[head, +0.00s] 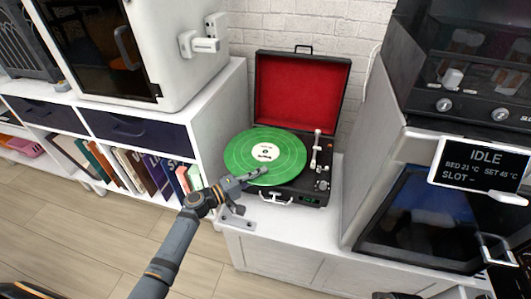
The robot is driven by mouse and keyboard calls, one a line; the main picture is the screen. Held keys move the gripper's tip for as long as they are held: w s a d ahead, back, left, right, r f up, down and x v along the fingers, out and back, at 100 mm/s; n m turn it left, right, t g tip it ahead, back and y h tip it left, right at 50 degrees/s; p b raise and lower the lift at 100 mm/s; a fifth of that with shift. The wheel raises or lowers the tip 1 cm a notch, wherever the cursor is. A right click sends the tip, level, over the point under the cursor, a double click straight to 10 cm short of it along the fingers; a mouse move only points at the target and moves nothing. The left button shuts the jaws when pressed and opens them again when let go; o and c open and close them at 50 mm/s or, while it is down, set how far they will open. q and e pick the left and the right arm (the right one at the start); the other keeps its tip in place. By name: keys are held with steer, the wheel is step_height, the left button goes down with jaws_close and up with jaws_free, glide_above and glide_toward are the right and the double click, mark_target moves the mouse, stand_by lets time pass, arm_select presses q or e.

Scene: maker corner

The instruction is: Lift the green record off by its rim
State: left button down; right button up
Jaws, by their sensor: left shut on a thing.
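The green record (240,150), with a white centre label, is at the open record player (318,192). It covers the left part of the player's deck and reaches past its left edge. My left gripper (259,172) comes in from the front left and is shut on the record's near rim. The record looks roughly level; I cannot tell whether it is clear of the platter, which it hides. The tonearm (316,150) stands to the right of the record. My right gripper is not in view.
The player's red-lined lid (300,95) stands open behind the record, near a white brick wall. A white cabinet (210,105) with books below is at left. A machine with an "IDLE" display (483,165) is at right.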

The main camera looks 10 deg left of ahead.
arm_select(q)
steer(key=shift+r, duration=0.55)
steer(key=r+p, duration=0.1)
steer(key=r, duration=0.2)
steer(key=shift+s+p, duration=0.35)
steer(key=shift+p, duration=0.05)
steer(key=s+r+p, duration=0.1)
steer(key=s+r, duration=0.1)
steer(key=s+r+p, duration=0.1)
steer(key=r, duration=0.1)
steer(key=shift+s+r, duration=0.3)
steer(key=shift+s, duration=0.1)
steer(key=s+r, duration=0.4)
steer(key=s, duration=0.5)
steer(key=shift+s+d+r+p, duration=0.2)
steer(key=shift+s+p, duration=0.1)
steer(key=shift+p, duration=0.15)
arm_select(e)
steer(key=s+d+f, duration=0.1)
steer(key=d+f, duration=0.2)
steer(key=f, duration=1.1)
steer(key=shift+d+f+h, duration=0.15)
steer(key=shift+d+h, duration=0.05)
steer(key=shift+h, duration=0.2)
